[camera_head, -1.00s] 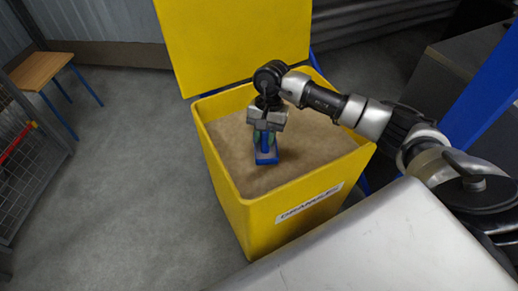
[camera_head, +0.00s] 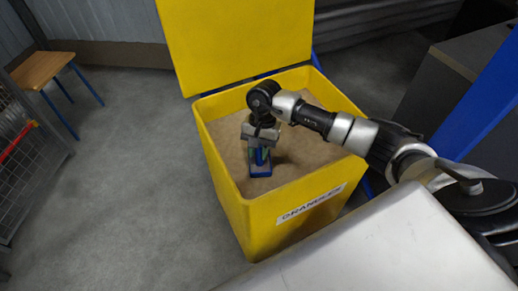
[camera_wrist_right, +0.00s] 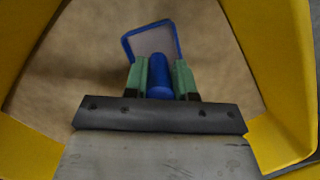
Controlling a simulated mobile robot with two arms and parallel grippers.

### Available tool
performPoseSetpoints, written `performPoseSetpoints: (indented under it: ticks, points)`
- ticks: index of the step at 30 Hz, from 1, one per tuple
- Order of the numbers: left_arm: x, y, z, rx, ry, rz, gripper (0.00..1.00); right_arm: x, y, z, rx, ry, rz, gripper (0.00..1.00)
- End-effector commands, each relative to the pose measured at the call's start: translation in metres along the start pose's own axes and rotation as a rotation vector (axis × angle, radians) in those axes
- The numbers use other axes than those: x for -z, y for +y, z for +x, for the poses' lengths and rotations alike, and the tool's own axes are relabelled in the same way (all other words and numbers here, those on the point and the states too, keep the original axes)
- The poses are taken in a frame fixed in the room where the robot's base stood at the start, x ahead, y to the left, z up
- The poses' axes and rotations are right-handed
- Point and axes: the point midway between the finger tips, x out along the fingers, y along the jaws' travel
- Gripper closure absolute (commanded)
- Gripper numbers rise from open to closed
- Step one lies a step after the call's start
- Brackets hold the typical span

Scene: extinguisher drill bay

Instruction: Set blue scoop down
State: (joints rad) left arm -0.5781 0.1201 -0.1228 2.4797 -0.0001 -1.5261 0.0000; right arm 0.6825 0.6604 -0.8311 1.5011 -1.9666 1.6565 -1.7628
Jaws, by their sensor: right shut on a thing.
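The blue scoop (camera_head: 260,170) is inside the open yellow bin (camera_head: 228,198), over the tan granules (camera_head: 310,160). My right gripper (camera_head: 261,152) is shut on its handle, pointing down into the bin. In the right wrist view, the green finger pads of the gripper (camera_wrist_right: 159,80) stand on either side of the scoop's round blue handle (camera_wrist_right: 159,72). The scoop's blue-rimmed pan shows beyond them, pale inside. I cannot tell whether the scoop touches the granules or holds any. My left gripper is not in view.
The bin's yellow lid (camera_head: 235,45) stands open at the back. A white surface (camera_head: 375,245) lies in front of the bin. A wooden stool (camera_head: 43,68) and a wire cage (camera_head: 25,165) stand at the left. The grey floor between them and the bin is clear.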

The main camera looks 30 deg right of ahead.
Motion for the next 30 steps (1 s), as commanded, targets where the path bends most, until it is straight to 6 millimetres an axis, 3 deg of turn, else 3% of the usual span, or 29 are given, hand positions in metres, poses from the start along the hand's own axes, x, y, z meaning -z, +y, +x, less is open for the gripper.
performPoseSetpoints:
  ticks: [4, 5, 9, 19, 22, 30]
  points:
    - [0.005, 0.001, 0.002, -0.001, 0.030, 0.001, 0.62, 0.000, 0.000, 0.001, 0.000, 0.000, 0.000, 0.94]
    - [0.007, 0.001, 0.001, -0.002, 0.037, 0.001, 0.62, 0.000, 0.000, 0.001, 0.000, 0.000, 0.000, 0.70]
    - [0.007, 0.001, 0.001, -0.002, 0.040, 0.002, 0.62, 0.000, 0.000, 0.001, 0.000, 0.000, 0.000, 0.49]
    - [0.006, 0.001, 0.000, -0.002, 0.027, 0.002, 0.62, 0.000, 0.000, 0.000, 0.000, 0.000, 0.000, 0.49]
    - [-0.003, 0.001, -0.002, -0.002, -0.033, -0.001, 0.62, -0.001, 0.000, -0.003, 0.000, 0.000, 0.000, 0.49]
    - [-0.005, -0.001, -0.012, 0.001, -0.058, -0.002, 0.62, 0.000, -0.001, -0.064, 0.003, 0.005, -0.001, 0.49]
